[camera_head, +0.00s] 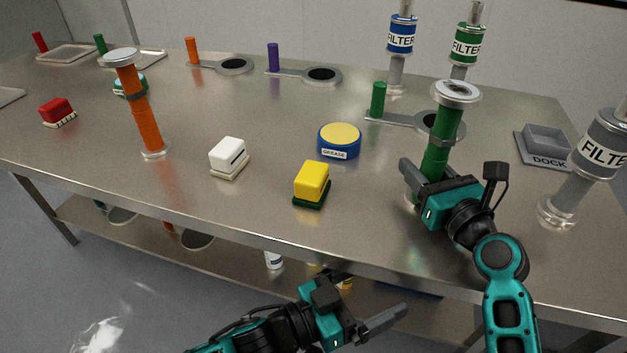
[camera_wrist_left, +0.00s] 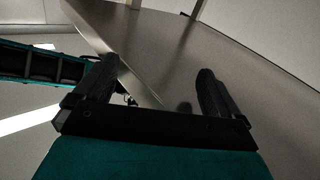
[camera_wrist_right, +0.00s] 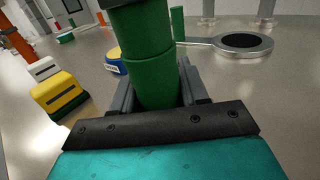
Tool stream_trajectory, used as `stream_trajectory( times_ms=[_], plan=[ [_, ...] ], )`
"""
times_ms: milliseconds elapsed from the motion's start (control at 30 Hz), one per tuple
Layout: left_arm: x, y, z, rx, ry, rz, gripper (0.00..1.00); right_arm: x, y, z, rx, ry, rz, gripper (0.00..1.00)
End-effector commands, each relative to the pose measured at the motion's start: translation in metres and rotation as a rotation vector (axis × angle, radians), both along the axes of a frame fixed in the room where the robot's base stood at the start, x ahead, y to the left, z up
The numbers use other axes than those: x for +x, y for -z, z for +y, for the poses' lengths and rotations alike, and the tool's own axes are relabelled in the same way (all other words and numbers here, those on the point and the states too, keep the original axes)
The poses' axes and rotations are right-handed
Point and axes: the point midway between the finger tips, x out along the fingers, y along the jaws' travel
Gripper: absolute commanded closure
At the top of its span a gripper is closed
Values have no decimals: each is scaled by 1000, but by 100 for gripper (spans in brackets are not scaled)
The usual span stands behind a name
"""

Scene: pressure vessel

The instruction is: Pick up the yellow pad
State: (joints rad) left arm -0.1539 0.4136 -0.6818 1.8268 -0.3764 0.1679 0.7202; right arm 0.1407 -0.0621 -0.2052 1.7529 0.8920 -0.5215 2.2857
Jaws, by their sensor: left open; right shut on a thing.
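The yellow pad (camera_head: 312,179) sits upright on a dark green base on the table, near the front edge in the middle of the head view. It also shows in the right wrist view (camera_wrist_right: 58,93), left of the right gripper. My right gripper (camera_head: 425,182) is shut on the green cylinder (camera_head: 443,138), which stands upright with a pale metal cap. The cylinder fills the middle of the right wrist view (camera_wrist_right: 150,60). My left gripper (camera_head: 372,325) is open and empty, in front of the table edge and below the pad in the picture. The left wrist view shows no pad.
A white pad (camera_head: 229,156) stands left of the yellow pad. A blue grease tin (camera_head: 339,146) with a yellow top is just behind it. An orange cylinder (camera_head: 142,110) stands farther left. A grey filter (camera_head: 590,160) and dock (camera_head: 546,146) are at right. A lower shelf (camera_head: 150,230) lies under the table.

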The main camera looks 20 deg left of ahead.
Motion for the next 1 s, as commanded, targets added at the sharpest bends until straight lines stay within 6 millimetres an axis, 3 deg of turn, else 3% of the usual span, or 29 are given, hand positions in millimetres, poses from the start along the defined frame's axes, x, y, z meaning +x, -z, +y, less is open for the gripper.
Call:
stream_trajectory(
  times_ms=[100, 300, 400, 733, 1000],
  plan=[
    [-18, -8, -24, -33, 199, -30, 2, 0, 0, 0, 1, 0, -1, 100],
    [-56, -2, -39, -34, 495, 8, 2, 0, 0, 0, 1, 0, -1, 100],
    [-67, -40, -53, -115, 556, -18, 2, 0, 0, 0, 0, 0, 0, 100],
    [-106, -118, -70, -201, 772, -47, 2, 0, 0, 0, 1, 0, -1, 100],
    [-51, -170, -64, -128, 625, -458, 2, 0, 0, 0, 1, 0, -1, 100]
  ],
)
